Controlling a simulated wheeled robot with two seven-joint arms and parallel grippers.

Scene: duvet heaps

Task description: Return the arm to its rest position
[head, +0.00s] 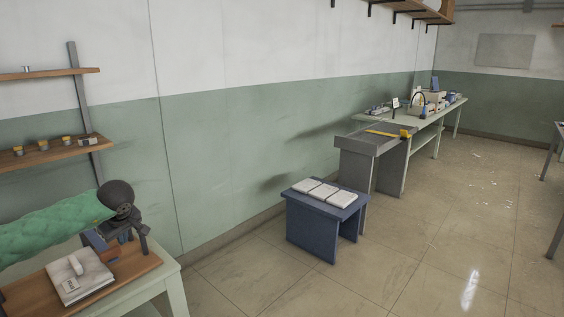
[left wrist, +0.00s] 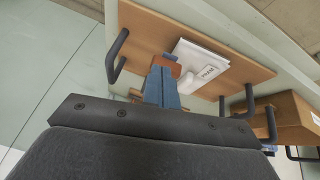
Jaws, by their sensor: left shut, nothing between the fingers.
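My left gripper (head: 98,242) is over the wooden board at the lower left of the head view. In the left wrist view its blue fingers (left wrist: 162,84) are together with nothing between them. Their tips point at a small brown block (left wrist: 168,64), also in the head view (head: 112,253); I cannot tell whether they touch it. A white book or packet (left wrist: 201,66) with a label lies beside the block, and shows in the head view (head: 78,276). My right gripper is in neither view.
The wooden board (head: 143,262) lies on a pale green table (head: 172,283). The left wrist view shows dark handles (left wrist: 116,57) and a brown box (left wrist: 292,116). Shelves (head: 50,152) hang at left. A blue stool (head: 311,226) bears white items; the floor right of it is open.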

